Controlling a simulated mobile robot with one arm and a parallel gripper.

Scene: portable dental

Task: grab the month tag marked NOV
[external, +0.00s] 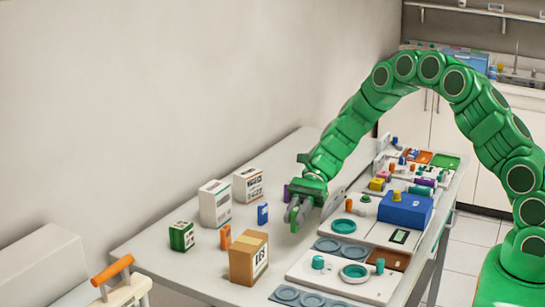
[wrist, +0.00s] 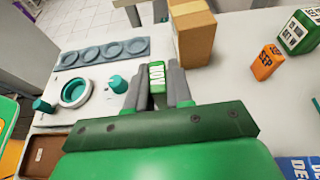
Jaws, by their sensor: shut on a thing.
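The NOV month tag (wrist: 157,77) is a small green block with a white face and dark letters. In the wrist view it stands between the two grey fingers of my gripper (wrist: 157,88), which is shut on it. I cannot tell whether the tag touches the table. An orange tag (wrist: 267,62) reading SEP and a blue tag (wrist: 299,168), partly cut off, stand to the right in the wrist view.
A cardboard box (external: 247,260) stands close to my gripper. White boxes (external: 214,204) and a green-and-white box (external: 181,236) are farther left. White trays with teal rings (external: 353,273) and a blue box (external: 405,211) fill the right side. Some bare tabletop (external: 200,265) shows at left.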

